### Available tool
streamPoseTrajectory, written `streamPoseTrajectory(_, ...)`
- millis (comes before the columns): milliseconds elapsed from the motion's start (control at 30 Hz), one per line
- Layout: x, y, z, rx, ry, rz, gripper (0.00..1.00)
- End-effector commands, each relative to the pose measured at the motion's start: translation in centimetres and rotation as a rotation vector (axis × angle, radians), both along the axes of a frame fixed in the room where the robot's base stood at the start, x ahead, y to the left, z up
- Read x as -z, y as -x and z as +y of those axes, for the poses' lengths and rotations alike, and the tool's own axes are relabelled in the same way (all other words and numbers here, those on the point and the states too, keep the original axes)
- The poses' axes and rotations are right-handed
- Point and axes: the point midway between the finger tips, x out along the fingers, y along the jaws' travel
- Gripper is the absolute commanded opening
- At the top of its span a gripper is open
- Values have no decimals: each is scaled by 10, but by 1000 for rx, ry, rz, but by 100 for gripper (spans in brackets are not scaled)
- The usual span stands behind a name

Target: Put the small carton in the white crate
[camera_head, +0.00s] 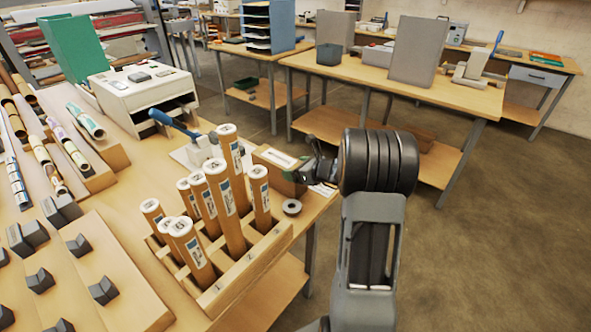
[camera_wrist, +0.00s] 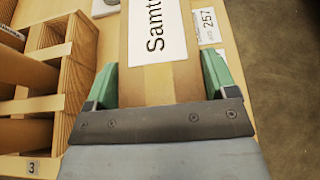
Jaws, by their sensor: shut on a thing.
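The small carton (camera_head: 270,156) is a brown box with a white label, near the right edge of the wooden table, behind the tube rack. In the wrist view the carton (camera_wrist: 152,77) fills the space between two green fingers, and its label shows part of a printed word. My gripper (camera_head: 287,175) is shut on it; the gripper also shows in the wrist view (camera_wrist: 160,84). I cannot tell whether the carton touches the table. I cannot make out a white crate for certain in either view.
A wooden rack (camera_head: 253,258) with several upright cardboard tubes stands just left of my gripper. A dark tape ring (camera_head: 292,207) lies near the table edge. A blue-handled device (camera_head: 203,150) and a white machine (camera_head: 146,98) stand farther back. Open floor (camera_head: 500,215) lies to the right.

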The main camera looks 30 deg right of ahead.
Motion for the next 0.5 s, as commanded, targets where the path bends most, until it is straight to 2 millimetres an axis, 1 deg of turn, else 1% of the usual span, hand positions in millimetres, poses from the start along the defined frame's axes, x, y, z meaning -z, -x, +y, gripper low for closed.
streamPoseTrajectory(267,-1,-1,0,-1,1,-5,14)
streamPoseTrajectory(433,4,-1,1,-1,1,-5,14)
streamPoseTrajectory(467,4,0,1,-1,0,-1,81)
streamPoseTrajectory(500,3,0,0,-1,0,-1,85)
